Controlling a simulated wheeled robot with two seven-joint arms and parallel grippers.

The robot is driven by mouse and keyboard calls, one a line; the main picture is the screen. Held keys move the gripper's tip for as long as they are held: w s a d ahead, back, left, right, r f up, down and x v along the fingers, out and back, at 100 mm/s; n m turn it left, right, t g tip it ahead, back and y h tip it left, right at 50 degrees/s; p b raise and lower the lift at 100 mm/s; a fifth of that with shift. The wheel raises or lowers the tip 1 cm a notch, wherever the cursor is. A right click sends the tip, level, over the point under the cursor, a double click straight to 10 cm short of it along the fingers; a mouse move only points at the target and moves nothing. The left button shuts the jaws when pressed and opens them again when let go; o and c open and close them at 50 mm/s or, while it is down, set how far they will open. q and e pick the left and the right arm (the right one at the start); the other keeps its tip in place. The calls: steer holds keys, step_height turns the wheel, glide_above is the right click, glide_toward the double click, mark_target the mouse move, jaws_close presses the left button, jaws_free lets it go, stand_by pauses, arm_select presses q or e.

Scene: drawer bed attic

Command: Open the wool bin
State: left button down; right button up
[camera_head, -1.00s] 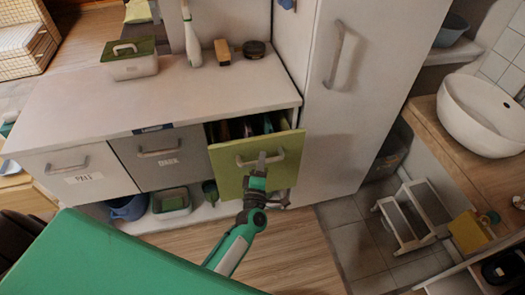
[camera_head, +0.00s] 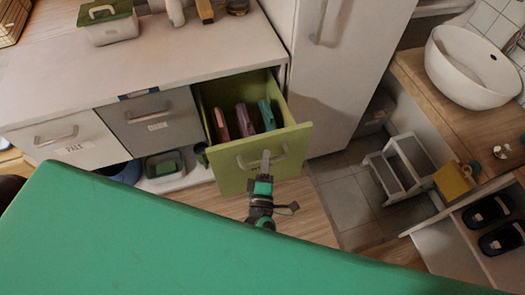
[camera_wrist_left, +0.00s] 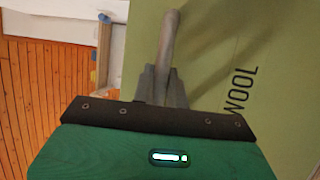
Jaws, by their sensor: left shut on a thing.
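The wool bin (camera_head: 230,175) is a green drawer at the right end of a white cabinet, pulled well out. Several folded pieces in pink, brown and teal stand inside it. Its front reads WOOL in the left wrist view (camera_wrist_left: 235,40). My left gripper (camera_head: 265,165) is shut on the bin's grey bar handle (camera_head: 284,157); the fingers and handle also show in the left wrist view (camera_wrist_left: 168,45). My right gripper is not in view.
Two closed bins, white (camera_head: 68,143) and grey (camera_head: 150,122), sit left of the wool bin. A lidded box (camera_head: 108,28) stands on the cabinet top. A step stool (camera_head: 388,175) and a shelf with black slippers (camera_head: 488,212) are at right.

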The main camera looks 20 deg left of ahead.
arm_select(q)
steer(key=shift+s+d, duration=0.2)
steer(key=shift+s, duration=0.1)
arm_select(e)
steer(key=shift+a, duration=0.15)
arm_select(q)
steer(key=c, duration=1.4)
jaws_free()
